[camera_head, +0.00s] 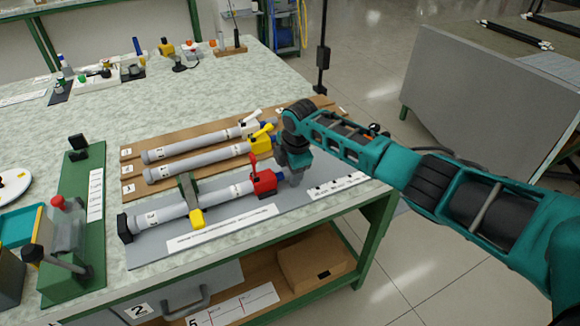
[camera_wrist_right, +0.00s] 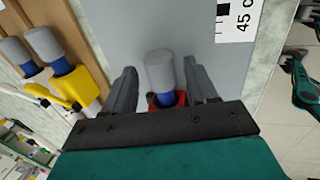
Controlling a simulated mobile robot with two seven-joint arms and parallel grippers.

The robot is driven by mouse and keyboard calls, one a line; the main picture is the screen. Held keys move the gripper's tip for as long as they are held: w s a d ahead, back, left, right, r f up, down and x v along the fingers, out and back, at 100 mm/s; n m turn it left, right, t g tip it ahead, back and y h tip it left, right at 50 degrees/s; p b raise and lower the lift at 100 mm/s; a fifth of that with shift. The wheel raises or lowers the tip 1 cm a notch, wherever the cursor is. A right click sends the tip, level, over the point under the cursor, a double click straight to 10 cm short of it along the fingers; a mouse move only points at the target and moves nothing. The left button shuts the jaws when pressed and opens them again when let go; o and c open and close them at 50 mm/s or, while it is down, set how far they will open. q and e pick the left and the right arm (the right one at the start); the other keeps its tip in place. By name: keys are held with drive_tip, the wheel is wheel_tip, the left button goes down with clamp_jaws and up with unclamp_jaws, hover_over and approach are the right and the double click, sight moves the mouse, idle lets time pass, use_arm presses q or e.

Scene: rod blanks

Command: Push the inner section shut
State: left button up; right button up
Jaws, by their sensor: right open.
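The front rod is a grey tube (camera_head: 160,217) lying in a holder on a grey board, with a red clamp (camera_head: 263,183) and raised red lever at its right end. In the right wrist view, its inner section (camera_wrist_right: 160,71) shows as a short grey end with a blue band beyond the red clamp (camera_wrist_right: 178,98). My right gripper (camera_head: 294,178) is at this right end of the rod. Its open fingers stand on either side of the grey end, with gaps visible. The arm hides most of that end in the head view. My left gripper is out of view.
Two more grey rods, with a yellow clamp (camera_head: 261,145) and a white clamp (camera_head: 249,125), lie behind on a brown board (camera_head: 130,152). A green fixture (camera_head: 77,178) stands at left. A printed scale strip (camera_head: 338,185) lies right of the rod.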

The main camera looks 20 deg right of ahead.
drive_tip(key=p+v, duration=0.2)
drive_tip(key=v, duration=1.1)
drive_tip(key=shift+f, duration=0.1)
idle(0.6)
